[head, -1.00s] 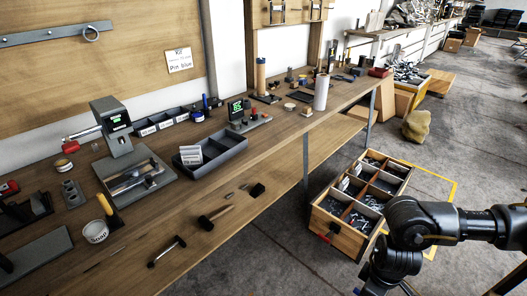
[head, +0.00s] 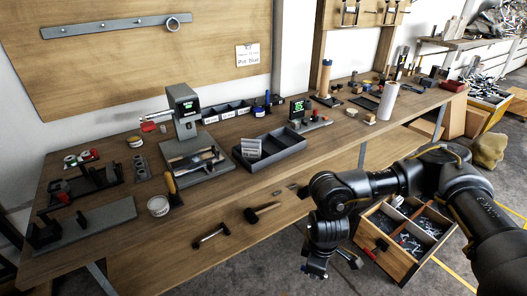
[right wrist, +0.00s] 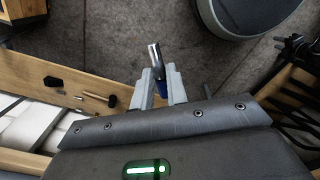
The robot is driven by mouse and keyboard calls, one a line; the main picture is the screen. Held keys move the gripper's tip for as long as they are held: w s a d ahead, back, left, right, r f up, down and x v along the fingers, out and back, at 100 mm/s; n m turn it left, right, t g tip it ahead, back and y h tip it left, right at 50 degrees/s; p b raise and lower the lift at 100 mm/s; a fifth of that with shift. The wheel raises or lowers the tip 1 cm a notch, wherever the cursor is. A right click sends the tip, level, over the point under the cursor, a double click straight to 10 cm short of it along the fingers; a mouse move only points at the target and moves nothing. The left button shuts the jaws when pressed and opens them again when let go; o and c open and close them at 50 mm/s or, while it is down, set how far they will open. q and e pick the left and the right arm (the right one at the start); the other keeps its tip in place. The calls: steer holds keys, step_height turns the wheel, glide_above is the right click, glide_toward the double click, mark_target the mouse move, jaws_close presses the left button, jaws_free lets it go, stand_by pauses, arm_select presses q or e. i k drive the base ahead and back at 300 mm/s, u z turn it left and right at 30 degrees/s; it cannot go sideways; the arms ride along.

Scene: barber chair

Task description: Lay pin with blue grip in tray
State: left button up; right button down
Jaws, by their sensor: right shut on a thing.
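My right gripper (right wrist: 159,80) is shut on the pin with blue grip (right wrist: 154,56), whose shiny metal end points away beyond the fingertips. The blue part shows between the fingers in the right wrist view. In the head view this gripper (head: 318,270) hangs in front of the bench, over the floor; the pin cannot be made out there. The dark grey tray (head: 284,160) sits on the bench top, up and left of the gripper and apart from it. My left gripper is not in view.
A wooden crate of parts (head: 392,255) stands on the floor near my right arm.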

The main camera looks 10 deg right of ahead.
mark_target(270, 150)
steer(key=i, duration=1)
steer(key=u, duration=0.05)
